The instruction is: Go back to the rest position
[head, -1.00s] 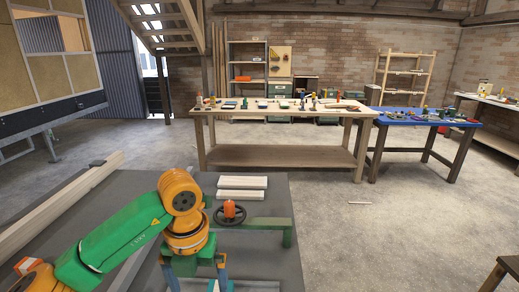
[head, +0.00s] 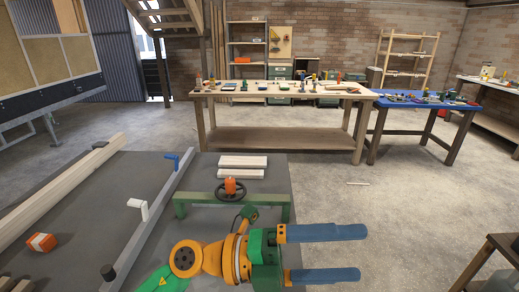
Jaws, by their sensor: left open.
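My left gripper (head: 362,253) shows at the bottom centre of the head view. Its two blue fingers are spread apart and point to the right, with nothing between them. The gripper hangs over the front right part of the grey worktop (head: 130,178), and its fingers reach past the right edge over the floor. Its orange and green wrist lies in front of a green bracket (head: 190,203) with a black handwheel (head: 222,190) and an orange part on top. My right gripper is not in view.
Pale wood strips (head: 240,172) lie behind the handwheel. A metal rail (head: 150,222) and a long beam (head: 60,188) run along the worktop's left. An orange block (head: 42,242) lies there too. A wooden bench (head: 290,138) and a blue table (head: 430,107) stand beyond open floor.

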